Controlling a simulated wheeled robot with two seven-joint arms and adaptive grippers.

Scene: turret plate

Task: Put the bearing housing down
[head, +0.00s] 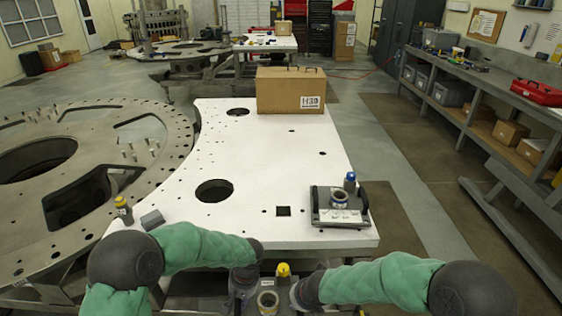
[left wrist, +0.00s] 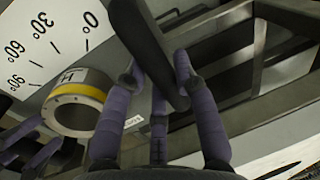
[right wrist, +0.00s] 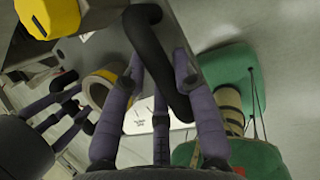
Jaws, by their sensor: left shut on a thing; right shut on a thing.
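The bearing housing (head: 268,301) is at the bottom middle of the head view, in front of the white table's near edge. It carries a pale ring with a yellow band (left wrist: 75,105) and a yellow-capped part (head: 283,270). My left gripper (head: 244,282) is shut on one black handle of it, and this handle fills the middle of the left wrist view (left wrist: 150,50). My right gripper (head: 303,292) is shut on the other black handle (right wrist: 155,60). Most of the housing's base is hidden in the head view.
A similar dark unit (head: 340,214) with a blue-capped part stands on the white table (head: 270,165) at the near right. A cardboard box (head: 290,92) stands at the far edge. The table has several holes. A yellow-capped part (head: 123,209) stands at the left.

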